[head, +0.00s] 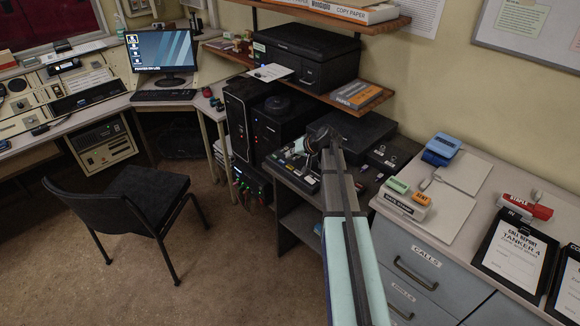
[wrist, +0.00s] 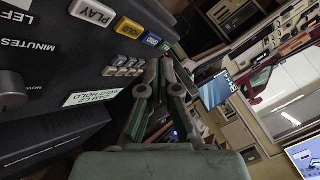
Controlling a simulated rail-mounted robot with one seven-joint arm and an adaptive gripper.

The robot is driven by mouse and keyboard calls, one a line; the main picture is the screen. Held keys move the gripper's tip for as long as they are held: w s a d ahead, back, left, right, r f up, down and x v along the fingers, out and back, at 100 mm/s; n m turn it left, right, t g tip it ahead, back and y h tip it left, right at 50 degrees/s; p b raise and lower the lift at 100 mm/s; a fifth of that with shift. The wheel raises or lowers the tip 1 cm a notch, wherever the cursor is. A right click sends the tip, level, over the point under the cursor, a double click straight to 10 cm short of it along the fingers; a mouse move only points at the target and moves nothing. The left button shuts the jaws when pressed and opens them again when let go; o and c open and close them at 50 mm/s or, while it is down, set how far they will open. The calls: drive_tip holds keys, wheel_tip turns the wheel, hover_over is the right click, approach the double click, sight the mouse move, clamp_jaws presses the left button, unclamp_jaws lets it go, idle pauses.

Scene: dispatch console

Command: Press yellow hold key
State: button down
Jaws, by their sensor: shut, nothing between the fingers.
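The yellow hold key (wrist: 129,28) shows in the wrist view on a dark panel. It sits between a white PLAY key (wrist: 95,12) and a blue key (wrist: 152,40). My gripper (wrist: 163,62) is shut and empty, apart from the yellow key, with its tips below and to the right of it in the picture. In the head view my gripper (head: 322,138) is over the dark console unit by the shelves. The arm and gripper hide part of that unit, and I cannot pick out the yellow key there.
Small grey keys (wrist: 122,66) and a "DON'T HOLD" label (wrist: 92,97) lie near the coloured keys. A black printer (head: 305,55) stands on a shelf (head: 330,98) behind my gripper. A grey drawer cabinet (head: 420,265) is at right. A chair (head: 145,195) stands on the open floor.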

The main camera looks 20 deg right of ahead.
drive_tip(key=shift+r+p, duration=0.3)
drive_tip(key=shift+r, duration=0.9)
wheel_tip(320, 180, up, 8)
drive_tip(key=p, duration=0.3)
hover_over(291, 167)
drive_tip(key=shift+s, duration=0.1)
idle(0.4)
